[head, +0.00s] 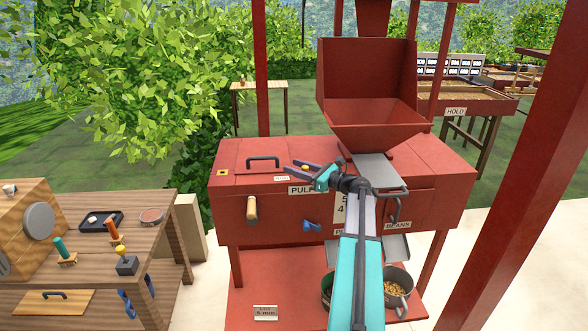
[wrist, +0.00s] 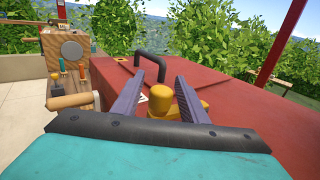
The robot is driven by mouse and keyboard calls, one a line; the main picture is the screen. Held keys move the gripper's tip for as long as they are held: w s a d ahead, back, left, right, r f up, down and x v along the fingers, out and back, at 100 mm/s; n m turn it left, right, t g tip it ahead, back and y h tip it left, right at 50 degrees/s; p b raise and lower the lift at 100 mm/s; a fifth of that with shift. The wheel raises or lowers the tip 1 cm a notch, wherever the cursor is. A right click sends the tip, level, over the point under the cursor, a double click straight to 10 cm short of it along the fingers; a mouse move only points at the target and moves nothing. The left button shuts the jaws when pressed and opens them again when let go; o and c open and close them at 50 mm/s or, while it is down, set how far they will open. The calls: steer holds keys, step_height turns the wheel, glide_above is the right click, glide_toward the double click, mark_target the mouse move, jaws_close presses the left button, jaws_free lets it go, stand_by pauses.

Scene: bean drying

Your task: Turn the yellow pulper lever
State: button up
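The red pulper (head: 262,206) stands in the middle of the head view. In the wrist view the yellow lever (wrist: 160,103) shows a rounded yellow knob and a yellow part to its right, above the pulper's red top. My gripper (head: 291,169) is over the pulper's top, near the front edge. Its two purple fingers are apart, and the wrist view also shows my gripper (wrist: 160,78) with the yellow knob between the fingers. Gaps show on both sides of the knob, and I see no grip on it. In the head view my gripper mostly hides the lever.
A black handle (head: 263,161) and a wooden-coloured handle (head: 252,209) are on the pulper's left. A blue knob (head: 312,226) is on its front. A red hopper (head: 368,95) rises behind my arm. A wooden workbench (head: 165,235) with tools stands left.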

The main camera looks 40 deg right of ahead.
steer(key=b+v, duration=0.2)
steer(key=v, duration=1.1)
steer(key=shift+s, duration=0.2)
steer(key=shift+d, duration=0.1)
steer(key=shift+c, duration=0.4)
jaws_close()
steer(key=shift+s, duration=0.1)
